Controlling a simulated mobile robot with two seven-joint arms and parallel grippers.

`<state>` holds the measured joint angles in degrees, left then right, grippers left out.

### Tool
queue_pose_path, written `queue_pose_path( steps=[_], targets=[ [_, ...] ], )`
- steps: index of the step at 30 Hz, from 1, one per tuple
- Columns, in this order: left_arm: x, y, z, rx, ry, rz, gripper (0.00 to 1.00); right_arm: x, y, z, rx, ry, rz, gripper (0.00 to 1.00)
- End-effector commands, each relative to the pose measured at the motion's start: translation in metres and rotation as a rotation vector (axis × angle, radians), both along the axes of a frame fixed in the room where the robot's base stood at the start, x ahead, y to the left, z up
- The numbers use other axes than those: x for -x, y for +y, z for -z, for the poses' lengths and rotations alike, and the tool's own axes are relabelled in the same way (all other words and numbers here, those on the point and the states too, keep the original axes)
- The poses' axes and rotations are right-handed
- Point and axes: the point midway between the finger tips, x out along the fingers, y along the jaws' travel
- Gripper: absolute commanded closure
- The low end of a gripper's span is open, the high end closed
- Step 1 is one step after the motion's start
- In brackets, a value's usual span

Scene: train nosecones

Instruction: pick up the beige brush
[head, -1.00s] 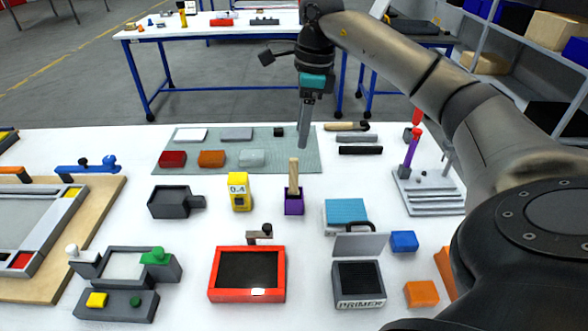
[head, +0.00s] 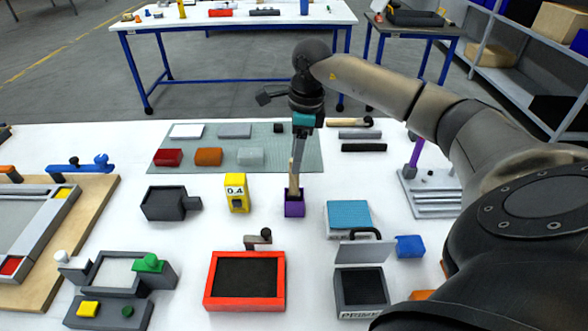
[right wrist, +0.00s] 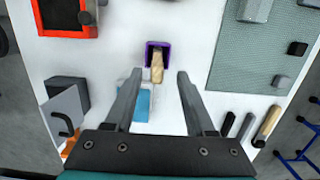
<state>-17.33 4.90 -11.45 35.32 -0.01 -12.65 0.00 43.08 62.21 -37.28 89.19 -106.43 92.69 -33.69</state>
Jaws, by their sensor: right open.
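The beige brush (head: 292,180) stands upright in a small purple holder (head: 294,208) in the middle of the white table. Only its beige handle shows; its lower end is hidden in the holder. In the right wrist view the brush (right wrist: 157,68) lies between my finger tips, with the purple holder (right wrist: 152,46) just beyond. My right gripper (head: 297,162) points down at the top of the handle, and its open fingers (right wrist: 156,74) straddle the handle in the wrist picture. I cannot tell whether they touch it. My left gripper is not in view.
A yellow block marked 0.4 (head: 236,193) stands left of the holder. A blue-topped block (head: 349,216) is to the right, and a red-framed tray (head: 245,281) is in front. A green mat (head: 297,157) with coloured blocks lies behind. Another wood-handled tool (head: 349,121) lies at the back.

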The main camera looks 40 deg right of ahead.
Motion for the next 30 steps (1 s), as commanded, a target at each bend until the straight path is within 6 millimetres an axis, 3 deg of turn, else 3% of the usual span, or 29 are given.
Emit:
queue_pose_path(
  steps=[10,18,30],
  targets=[
    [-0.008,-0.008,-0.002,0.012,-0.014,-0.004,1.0,-0.001,0.01,0.044,-0.001,0.003,0.001,0.45],
    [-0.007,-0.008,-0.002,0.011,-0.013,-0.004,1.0,-0.002,0.01,0.05,-0.001,0.001,0.0,0.45],
    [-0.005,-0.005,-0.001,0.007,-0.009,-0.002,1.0,-0.002,0.01,0.049,0.0,0.0,0.0,0.89]
  ],
)
